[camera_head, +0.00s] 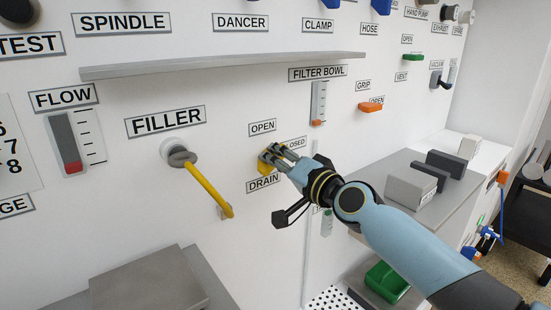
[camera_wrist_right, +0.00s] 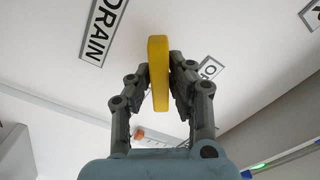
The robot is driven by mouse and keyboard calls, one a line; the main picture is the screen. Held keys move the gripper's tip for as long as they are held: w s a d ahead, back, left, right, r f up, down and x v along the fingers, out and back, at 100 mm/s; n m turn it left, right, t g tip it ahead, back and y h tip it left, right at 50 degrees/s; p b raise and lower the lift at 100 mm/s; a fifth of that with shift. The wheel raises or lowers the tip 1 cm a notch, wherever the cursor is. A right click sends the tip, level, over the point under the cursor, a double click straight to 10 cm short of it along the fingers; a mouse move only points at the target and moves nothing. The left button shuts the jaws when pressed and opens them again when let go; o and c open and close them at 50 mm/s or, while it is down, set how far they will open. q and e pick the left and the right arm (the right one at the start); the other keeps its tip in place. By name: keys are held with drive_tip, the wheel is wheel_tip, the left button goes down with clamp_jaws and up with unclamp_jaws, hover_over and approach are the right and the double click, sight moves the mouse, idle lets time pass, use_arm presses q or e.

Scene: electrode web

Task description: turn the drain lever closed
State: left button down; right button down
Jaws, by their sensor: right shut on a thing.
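The yellow drain lever (camera_head: 264,163) is on the white wall panel between the OPEN label (camera_head: 263,127), the partly hidden CLOSED label (camera_head: 295,143) and the DRAIN label (camera_head: 263,182). My right gripper (camera_head: 275,154) is at the lever and covers part of it. In the right wrist view the lever (camera_wrist_right: 158,62) stands between the two fingers of my right gripper (camera_wrist_right: 160,85), which are shut on it. The lever's pivot is hidden. My left gripper is not in view.
A longer yellow filler lever (camera_head: 208,190) hangs to the left, pointing down and right. A grey shelf (camera_head: 220,66) juts out above. Grey blocks (camera_head: 410,187) stand on a ledge at the right, near my right arm. A green bin (camera_head: 386,282) is below.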

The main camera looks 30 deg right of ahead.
drive_tip(key=m, duration=0.6)
drive_tip(key=shift+f+p, duration=0.1)
drive_tip(key=shift+p, duration=0.25)
drive_tip(key=shift+m, duration=0.4)
drive_tip(key=c, duration=1.3)
unclamp_jaws()
drive_tip(key=shift+o, duration=0.2)
drive_tip(key=s+d, duration=0.1)
drive_tip(key=s, duration=1.1)
drive_tip(key=shift+d, duration=0.35)
